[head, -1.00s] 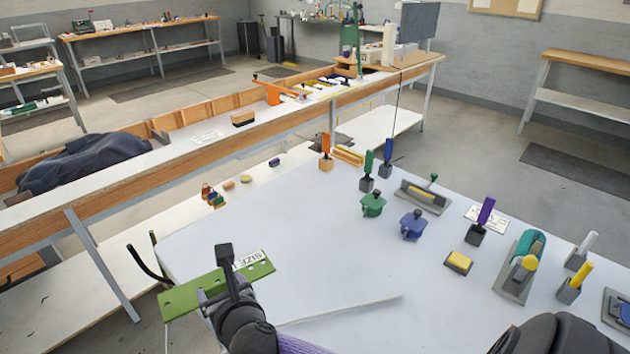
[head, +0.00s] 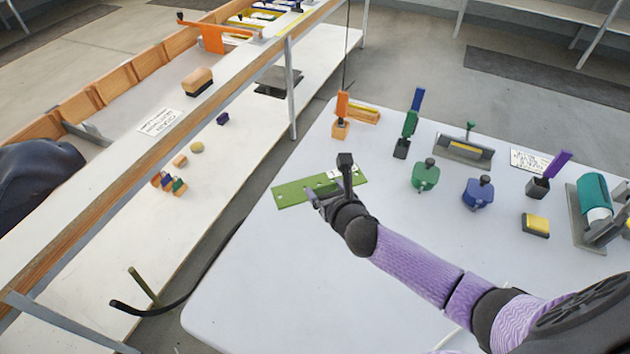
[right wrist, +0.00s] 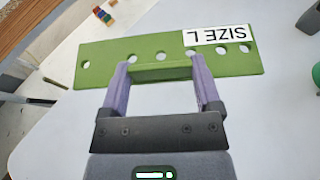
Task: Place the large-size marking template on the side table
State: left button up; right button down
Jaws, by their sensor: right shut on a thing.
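The large-size marking template (head: 292,192) is a flat green strip with a row of holes and a white label reading "SIZE L"; it also shows in the right wrist view (right wrist: 160,66). My right gripper (head: 335,186) is shut on its near long edge, and its two fingers (right wrist: 163,82) sit at that edge in the wrist view. The template is over the left part of the white side table (head: 260,290). I cannot tell whether it touches the top. My left gripper is not in view.
Green (head: 425,175) and blue (head: 478,192) knobbed tools, an orange-handled tool (head: 341,110) and a yellow-topped block (head: 536,225) stand at the table's back and right. The front left of the table is bare. A long workbench (head: 110,180) lies left, across a gap.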

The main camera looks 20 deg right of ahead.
jog(key=f+b, duration=0.7)
jog(key=f, duration=0.3)
jog(key=shift+d, duration=0.2)
jog(key=shift+f+b, duration=0.3)
jog(key=shift+b, duration=0.15)
jog(key=shift+r, duration=0.3)
jog(key=shift+f, duration=0.1)
grip_release()
jog(key=shift+r+p, duration=0.2)
jog(key=shift+p, duration=0.1)
jog(key=p+v, duration=0.4)
jog(key=v, duration=0.7)
jog(key=shift+s, duration=0.5)
